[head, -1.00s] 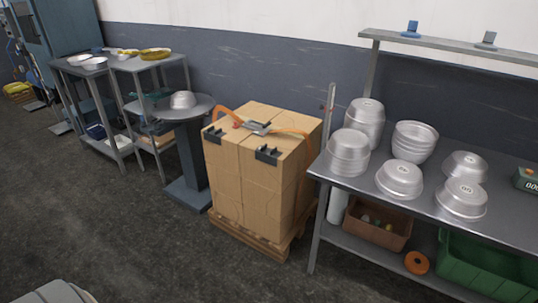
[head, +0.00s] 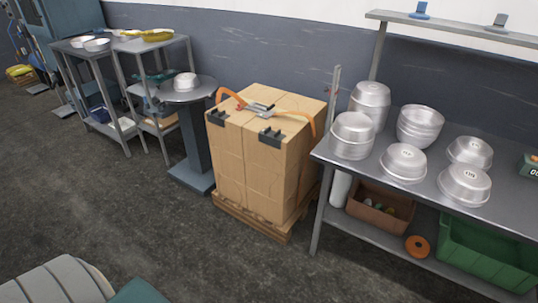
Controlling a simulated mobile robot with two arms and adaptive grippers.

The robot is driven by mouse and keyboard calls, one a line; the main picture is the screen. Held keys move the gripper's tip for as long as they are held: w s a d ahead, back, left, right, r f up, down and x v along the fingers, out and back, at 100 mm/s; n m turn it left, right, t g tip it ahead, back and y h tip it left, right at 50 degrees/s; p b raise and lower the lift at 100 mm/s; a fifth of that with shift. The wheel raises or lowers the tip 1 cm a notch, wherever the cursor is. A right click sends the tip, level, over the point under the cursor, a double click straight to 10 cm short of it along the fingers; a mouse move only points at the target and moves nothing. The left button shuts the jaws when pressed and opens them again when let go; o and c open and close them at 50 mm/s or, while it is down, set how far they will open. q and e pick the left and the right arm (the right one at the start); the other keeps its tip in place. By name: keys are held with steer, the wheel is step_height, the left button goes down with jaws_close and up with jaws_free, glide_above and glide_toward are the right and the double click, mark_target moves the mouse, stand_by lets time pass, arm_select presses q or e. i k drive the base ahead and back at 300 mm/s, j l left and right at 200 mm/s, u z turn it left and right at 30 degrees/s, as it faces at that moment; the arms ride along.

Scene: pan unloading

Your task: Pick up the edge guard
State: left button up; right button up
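Two black edge guards sit on the front top edge of the strapped carton stack (head: 240,165). One edge guard (head: 217,116) is at the left front corner, the other edge guard (head: 271,138) is further right along the same edge. I cannot tell which of them is meant. An orange strap (head: 230,96) with a metal buckle (head: 265,110) lies over the top of the cartons. Neither of my grippers is in view.
The cartons stand on a wooden pallet (head: 252,222). A metal bench (head: 330,162) with upturned pans, a brown bin (head: 372,212) and a green crate (head: 480,250) is at right. A round pedestal table (head: 203,92) and shelf carts stand left.

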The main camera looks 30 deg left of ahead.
mark_target(267, 136)
steer(key=i+j+u, duration=0.15)
steer(key=i+j, duration=0.2)
steer(key=i+j+u, duration=0.15)
steer(key=i, duration=0.4)
steer(key=i+j+u, duration=0.15)
steer(key=i+j, duration=0.15)
steer(key=i, duration=0.2)
